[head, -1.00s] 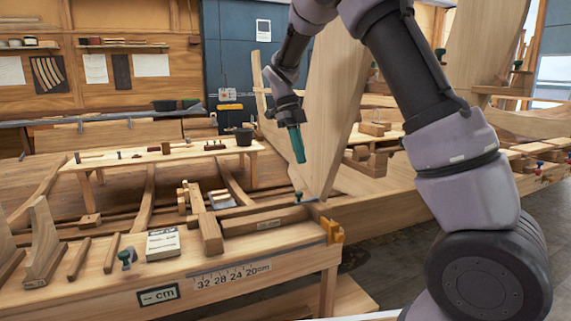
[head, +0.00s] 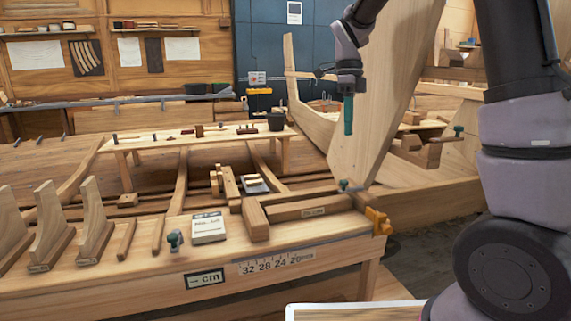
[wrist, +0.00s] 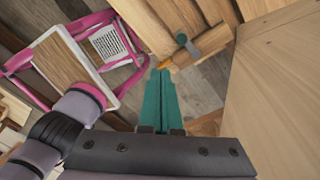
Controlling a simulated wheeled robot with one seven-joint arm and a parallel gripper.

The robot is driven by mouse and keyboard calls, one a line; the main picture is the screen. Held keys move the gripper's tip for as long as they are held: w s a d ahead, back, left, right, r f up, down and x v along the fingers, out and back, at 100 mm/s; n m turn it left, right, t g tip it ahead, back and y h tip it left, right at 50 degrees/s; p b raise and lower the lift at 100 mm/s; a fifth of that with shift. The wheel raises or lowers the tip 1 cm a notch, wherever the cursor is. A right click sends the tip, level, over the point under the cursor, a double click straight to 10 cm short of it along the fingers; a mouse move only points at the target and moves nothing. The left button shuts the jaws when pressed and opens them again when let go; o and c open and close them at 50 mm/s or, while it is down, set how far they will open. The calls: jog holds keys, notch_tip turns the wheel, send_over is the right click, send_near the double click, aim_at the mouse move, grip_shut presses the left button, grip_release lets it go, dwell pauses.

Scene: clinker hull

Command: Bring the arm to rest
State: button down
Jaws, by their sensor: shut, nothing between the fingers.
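My gripper (head: 348,115) has teal fingers that are shut with nothing between them. In the head view it points down, raised in the air in front of the tall pale hull plank, above the right end of the workbench. In the wrist view the teal fingers (wrist: 159,98) lie side by side, over a view of the bench corner and the floor. My arm reaches up out of the top of the head view, so part of it is hidden.
The workbench (head: 140,277) carries wooden brackets, a white box (head: 208,228), a wooden block (head: 255,220) and a green clamp (head: 175,241). The tall hull plank (head: 395,90) stands close by my gripper. A low table (head: 160,141) holding tools is behind.

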jog(key=s+d+r+n+t, duration=0.2)
jog(key=s+n+t, duration=0.1)
jog(key=s+n, duration=0.3)
jog(key=s+d+r+n+t+y, duration=0.1)
jog(key=s+d+r+n+t, duration=0.2)
jog(key=s+n, duration=0.3)
jog(key=s+d+r+n+t+y, duration=0.1)
jog(key=s+d+r+n+t, duration=0.1)
jog(key=s+n, duration=0.5)
jog(key=shift+d+r+t, duration=0.35)
jog(key=shift+d+t, duration=0.25)
jog(key=shift+d, duration=0.1)
